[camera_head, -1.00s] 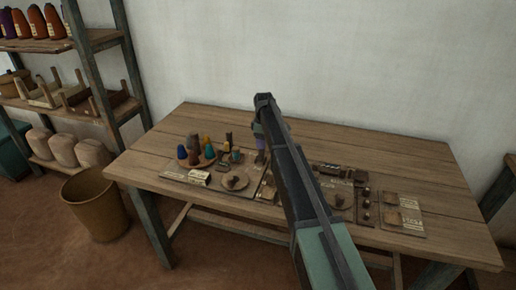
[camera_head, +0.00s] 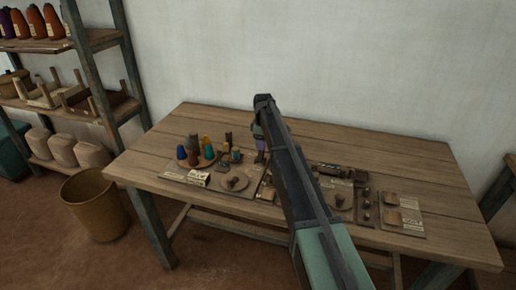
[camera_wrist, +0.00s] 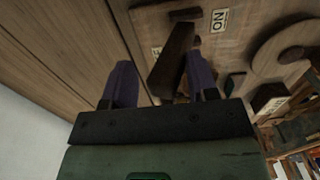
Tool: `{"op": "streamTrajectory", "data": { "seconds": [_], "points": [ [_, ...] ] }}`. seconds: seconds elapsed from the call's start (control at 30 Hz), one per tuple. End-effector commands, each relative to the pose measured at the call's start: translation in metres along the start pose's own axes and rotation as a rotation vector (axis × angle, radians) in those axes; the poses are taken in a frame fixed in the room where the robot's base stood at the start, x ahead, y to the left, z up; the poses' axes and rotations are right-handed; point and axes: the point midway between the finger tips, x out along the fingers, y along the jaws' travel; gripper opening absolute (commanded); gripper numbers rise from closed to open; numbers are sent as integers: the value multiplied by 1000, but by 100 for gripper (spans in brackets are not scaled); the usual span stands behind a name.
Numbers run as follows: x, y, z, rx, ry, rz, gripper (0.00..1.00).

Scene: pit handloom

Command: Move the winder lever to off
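A dark wooden lever (camera_wrist: 172,62) shows in the wrist view on a wooden board (camera_wrist: 235,45). An ON label (camera_wrist: 219,20) appears upside down to its upper right, and another label (camera_wrist: 156,50), mostly hidden, lies to its left. I take this to be the winder lever. My gripper (camera_wrist: 160,82) has two purple fingers set apart, with the lever between them in the picture, nearer the right finger. Whether the right finger touches it I cannot tell. In the head view my gripper (camera_head: 260,151) is over the middle of the table; my arm hides part of the boards there.
The wooden table (camera_head: 330,135) is clear along its back. Colored cones (camera_head: 194,155) stand on a board to the left. Small fittings and square pads (camera_head: 392,198) lie to the right. A bin (camera_head: 95,205) and a shelf stand left of the table.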

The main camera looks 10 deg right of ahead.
Motion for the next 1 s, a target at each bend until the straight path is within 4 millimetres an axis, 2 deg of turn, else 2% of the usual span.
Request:
{"op": "streamTrajectory", "data": {
  "seconds": [0.6, 1.0],
  "points": [
    [-67, 0, 0, 0, 0, -1, 53],
    [-65, -1, 0, 2, 0, -1, 53]
  ]
}}
